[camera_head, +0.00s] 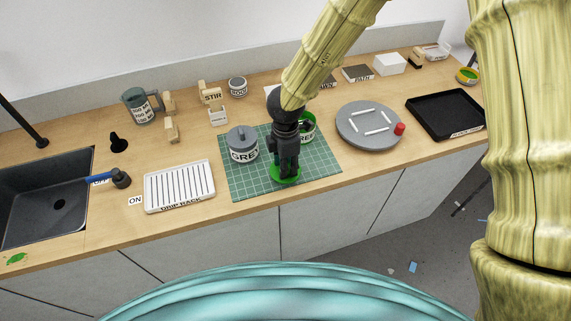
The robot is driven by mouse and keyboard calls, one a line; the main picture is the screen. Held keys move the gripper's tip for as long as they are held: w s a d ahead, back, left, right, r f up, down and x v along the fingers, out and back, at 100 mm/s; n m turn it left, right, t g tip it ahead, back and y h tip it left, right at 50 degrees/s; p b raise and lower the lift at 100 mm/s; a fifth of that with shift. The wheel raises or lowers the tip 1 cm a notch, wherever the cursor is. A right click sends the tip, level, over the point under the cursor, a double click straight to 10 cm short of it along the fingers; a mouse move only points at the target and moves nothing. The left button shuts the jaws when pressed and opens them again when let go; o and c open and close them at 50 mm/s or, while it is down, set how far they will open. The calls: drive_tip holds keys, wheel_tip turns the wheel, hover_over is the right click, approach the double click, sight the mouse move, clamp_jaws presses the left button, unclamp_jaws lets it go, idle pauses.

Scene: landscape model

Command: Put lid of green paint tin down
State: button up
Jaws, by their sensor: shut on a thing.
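My gripper (287,160) points down over the front part of the green cutting mat (239,184). It is shut on the green lid (285,179), a round bright green disc at its fingertips. I cannot tell whether the lid touches the mat. The green paint tin (308,128) stands just behind my gripper, to its right, with bright green showing at its top; my gripper and arm hide part of it. A grey tin (243,150) with a grey knobbed lid and a label starting "GRE" stands on the mat to the left.
A white drip rack (180,207) lies left of the mat, by the sink (47,205). A grey turntable (368,139) with white strips and a black tray (446,130) are to the right. Bare wood shows between mat and turntable. The counter's front edge is close to the mat.

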drive_tip(key=shift+a+f+p, duration=0.1)
drive_tip(key=shift+f+p, duration=0.2)
drive_tip(key=shift+f, duration=0.55)
drive_tip(key=shift+f+b, duration=0.25)
drive_tip(key=shift+b, duration=0.05)
drive_tip(key=o, duration=0.9)
drive_tip(key=shift+r, duration=0.1)
drive_tip(key=shift+o, duration=0.2)
drive_tip(key=shift+r, duration=0.1)
wheel_tip(320, 180, up, 12)
drive_tip(key=shift+r+b, duration=0.1)
drive_tip(key=shift+b, duration=1.1)
